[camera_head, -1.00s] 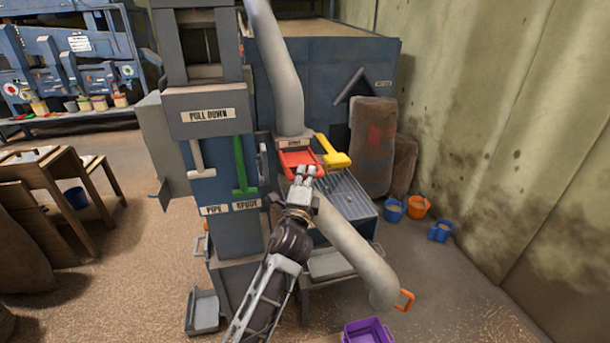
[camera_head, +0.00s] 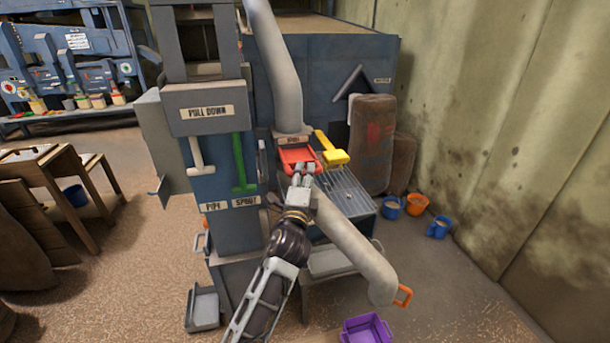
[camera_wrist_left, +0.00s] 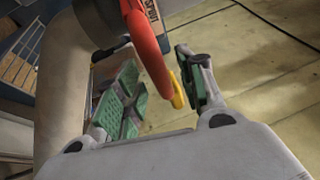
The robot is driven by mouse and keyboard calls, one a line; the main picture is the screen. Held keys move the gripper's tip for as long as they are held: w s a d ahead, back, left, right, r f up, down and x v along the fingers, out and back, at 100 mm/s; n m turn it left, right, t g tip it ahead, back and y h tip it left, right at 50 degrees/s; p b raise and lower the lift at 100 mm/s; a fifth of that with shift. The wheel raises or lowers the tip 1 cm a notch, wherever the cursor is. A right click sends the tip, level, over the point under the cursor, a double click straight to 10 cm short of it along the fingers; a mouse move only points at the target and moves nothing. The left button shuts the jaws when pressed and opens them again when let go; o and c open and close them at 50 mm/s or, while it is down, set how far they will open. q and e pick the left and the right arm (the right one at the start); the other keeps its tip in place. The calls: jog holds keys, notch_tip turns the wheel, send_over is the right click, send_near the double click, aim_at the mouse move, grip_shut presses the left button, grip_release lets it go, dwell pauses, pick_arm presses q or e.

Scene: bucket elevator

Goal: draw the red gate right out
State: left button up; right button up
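The red gate (camera_head: 296,156) sits at the foot of the grey pipe, under a small label plate. My left gripper (camera_head: 302,169) is at its near edge. In the left wrist view, the red gate's bar (camera_wrist_left: 148,42) runs down between the two green-padded fingers of my left gripper (camera_wrist_left: 160,90). The fingers stand apart with gaps beside the bar, so the gripper is open. The gate's near edge is partly hidden by the fingers in the head view. My right gripper is not in view.
A yellow handle (camera_head: 331,153) lies just right of the red gate. A grey slanted pipe (camera_head: 355,250) passes below my gripper. A green lever (camera_head: 240,165) is to the left. Blue and orange buckets (camera_head: 417,203) and a purple crate (camera_head: 366,330) stand on the floor.

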pick_arm(q)
jog(key=v, duration=1)
jog(key=shift+s, duration=0.35)
jog(key=shift+f, duration=0.1)
jog(key=shift+a+f, duration=0.1)
